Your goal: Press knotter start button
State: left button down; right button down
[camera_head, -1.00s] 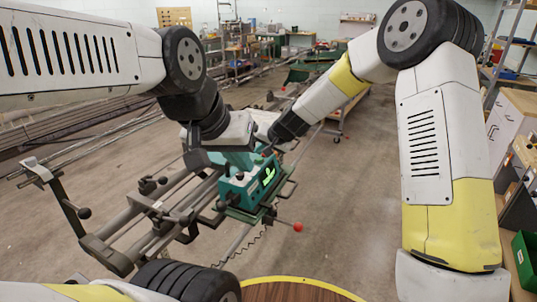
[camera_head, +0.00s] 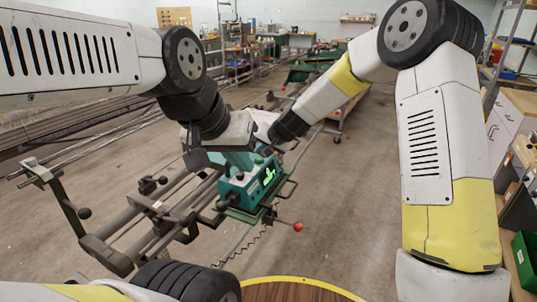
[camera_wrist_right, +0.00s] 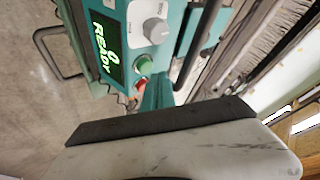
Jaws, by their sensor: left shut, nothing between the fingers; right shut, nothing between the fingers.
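The teal knotter (camera_head: 240,190) sits on the grey rail frame in the head view. The right wrist view shows its panel (camera_wrist_right: 135,12) close up: a display (camera_wrist_right: 106,50) with green "0" and "READY", a grey knob (camera_wrist_right: 155,30), a green button (camera_wrist_right: 145,64) and a red button (camera_wrist_right: 139,85) partly hidden. My right gripper (camera_head: 270,138) is shut and empty, close above the knotter's panel; I cannot tell whether it touches. Its dark edge fills the lower wrist view, below the buttons. My left gripper (camera_head: 197,157) is shut and empty, at the left of the knotter.
A lever with a red ball (camera_head: 298,227) sticks out at the knotter's front right. Grey rails and clamps (camera_head: 150,215) extend to the left. A wooden round top (camera_head: 290,292) is at the bottom. Floor (camera_head: 340,200) right of the knotter is clear. Shelves and a green bin (camera_head: 525,262) stand at right.

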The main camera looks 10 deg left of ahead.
jog(key=shift+f, duration=0.15)
jog(key=shift+f, duration=0.3)
